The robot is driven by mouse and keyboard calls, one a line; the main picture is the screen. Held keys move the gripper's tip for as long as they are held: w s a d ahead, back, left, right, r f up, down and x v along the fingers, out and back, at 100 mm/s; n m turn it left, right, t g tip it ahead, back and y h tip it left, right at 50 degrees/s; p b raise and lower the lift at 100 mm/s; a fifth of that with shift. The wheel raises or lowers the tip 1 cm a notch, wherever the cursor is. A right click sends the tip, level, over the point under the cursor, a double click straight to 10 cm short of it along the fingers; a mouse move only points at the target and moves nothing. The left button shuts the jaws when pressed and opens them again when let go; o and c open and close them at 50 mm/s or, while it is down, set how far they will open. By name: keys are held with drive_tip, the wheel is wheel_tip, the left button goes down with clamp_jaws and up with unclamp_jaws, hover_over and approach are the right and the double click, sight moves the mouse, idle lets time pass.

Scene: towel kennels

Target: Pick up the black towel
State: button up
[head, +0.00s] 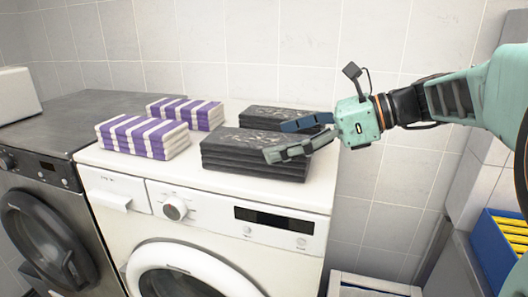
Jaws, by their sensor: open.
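Two stacks of folded black towels lie on top of the white washing machine. The front black towel stack (240,153) is near the machine's right side. The back black towel stack (262,117) is smaller in view and lies behind it. My gripper (276,140) reaches in from the right with its fingers apart, over the right part of the black towels. One finger is above the right end of the front stack, and the other is by the back stack. I cannot tell whether the fingers touch the cloth. Nothing shows between them.
Two purple-and-white striped towel stacks, one in front (143,136) and one behind (186,112), lie left of the black ones. The white washing machine (115,160) adjoins a dark machine (60,118) on the left. A tiled wall stands behind. A blue-and-yellow box (497,245) is at lower right.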

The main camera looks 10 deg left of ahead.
sight(257, 145)
drive_tip(key=x, duration=0.5)
drive_tip(key=shift+s+a, duration=0.1)
drive_tip(key=shift+s, duration=0.1)
drive_tip(key=shift+c, duration=0.3)
drive_tip(key=c, duration=1.3)
